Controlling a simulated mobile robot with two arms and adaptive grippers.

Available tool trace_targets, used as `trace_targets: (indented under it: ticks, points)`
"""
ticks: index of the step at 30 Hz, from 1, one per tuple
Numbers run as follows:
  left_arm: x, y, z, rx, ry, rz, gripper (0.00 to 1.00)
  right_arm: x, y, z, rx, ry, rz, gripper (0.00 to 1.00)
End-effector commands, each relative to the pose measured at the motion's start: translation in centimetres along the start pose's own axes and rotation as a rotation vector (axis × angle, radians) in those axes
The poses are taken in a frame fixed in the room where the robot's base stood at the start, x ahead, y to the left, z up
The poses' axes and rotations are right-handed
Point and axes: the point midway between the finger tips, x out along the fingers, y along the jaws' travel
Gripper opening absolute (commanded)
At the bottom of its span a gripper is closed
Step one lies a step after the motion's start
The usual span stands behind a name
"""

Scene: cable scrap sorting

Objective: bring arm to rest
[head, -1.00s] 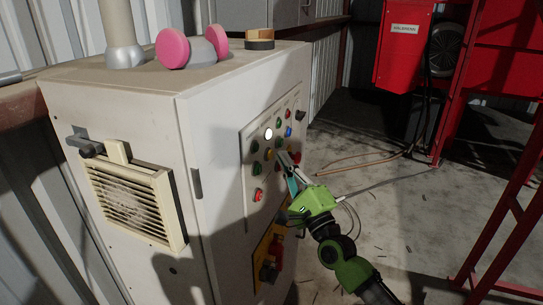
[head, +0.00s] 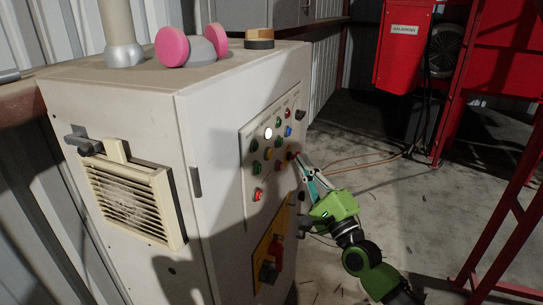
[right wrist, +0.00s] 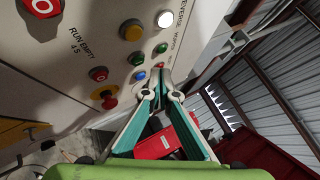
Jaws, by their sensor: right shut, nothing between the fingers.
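My right gripper (head: 297,157) is at the right side of the control panel (head: 247,150) on the white cabinet. Its fingers are together with nothing between them. The tips appear close to the panel's lower right buttons; I cannot tell whether they touch. In the right wrist view the gripper (right wrist: 160,72) also shows shut, its tips in front of a red button and near a green and a blue one. My green right arm (head: 362,258) reaches in from the lower right. My left gripper is in neither view.
The white cabinet (head: 120,88) fills the left. A red rotary switch (head: 276,250) sits below the panel. Red machinery (head: 400,50) stands at right, with open floor between.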

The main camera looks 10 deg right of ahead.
Motion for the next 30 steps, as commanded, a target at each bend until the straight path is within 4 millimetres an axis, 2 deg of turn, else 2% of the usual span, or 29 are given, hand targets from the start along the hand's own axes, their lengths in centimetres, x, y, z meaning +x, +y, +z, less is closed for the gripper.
trace_targets:
  ticks: [15, 18, 20, 23, 26, 27, 30]
  points:
    - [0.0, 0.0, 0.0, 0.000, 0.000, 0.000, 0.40, 0.0, 0.0, 0.0, 0.000, 0.000, 0.000, 0.00]
    - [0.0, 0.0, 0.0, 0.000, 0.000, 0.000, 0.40, -0.3, 1.1, -0.6, -0.023, 0.013, 0.019, 0.00]
    - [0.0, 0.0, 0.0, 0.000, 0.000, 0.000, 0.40, -0.9, 2.9, -1.5, -0.065, 0.032, 0.052, 0.00]
    - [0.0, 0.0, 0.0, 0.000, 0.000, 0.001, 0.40, -2.9, 7.6, -3.9, -0.182, 0.075, 0.147, 0.00]
    - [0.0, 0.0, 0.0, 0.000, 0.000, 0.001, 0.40, -6.3, 13.7, -6.7, -0.337, 0.111, 0.282, 0.00]
    - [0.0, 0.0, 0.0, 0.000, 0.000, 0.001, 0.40, -8.0, 16.2, -7.7, -0.398, 0.120, 0.342, 0.00]
    - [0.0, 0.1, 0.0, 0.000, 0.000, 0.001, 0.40, -12.5, 22.0, -9.9, -0.545, 0.123, 0.492, 0.00]
